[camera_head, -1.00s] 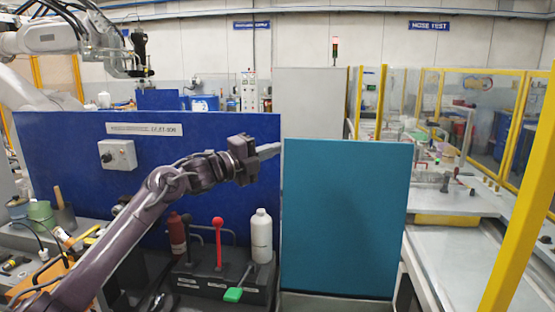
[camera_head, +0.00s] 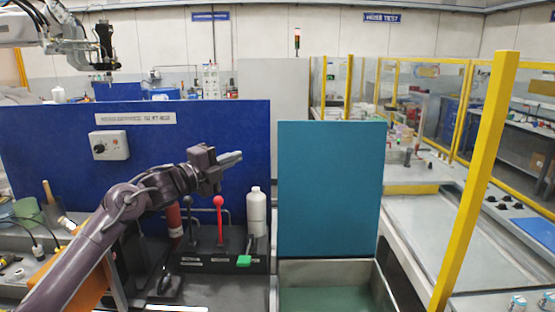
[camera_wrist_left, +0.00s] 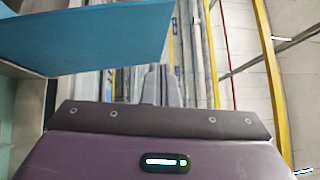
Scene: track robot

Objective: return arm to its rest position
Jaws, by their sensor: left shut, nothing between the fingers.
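My left arm comes in from the lower left in the head view. Its gripper (camera_head: 230,159) is raised in front of the blue wall panel (camera_head: 60,150) and points right, toward the teal panel (camera_head: 330,190). The fingers are shut with nothing between them. In the left wrist view the gripper fingers (camera_wrist_left: 162,86) show close together beyond the purple wrist housing, and the teal panel (camera_wrist_left: 90,38) fills the upper left. The fingers look apart from both panels. My right gripper is not in view.
Below the gripper, a dark console holds a red-knobbed lever (camera_head: 218,202), a green-handled lever (camera_head: 244,261) and a white bottle (camera_head: 256,212). A control box (camera_head: 109,146) is on the blue panel. An open bin (camera_head: 330,272) lies below the teal panel. A yellow post (camera_head: 475,180) stands right.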

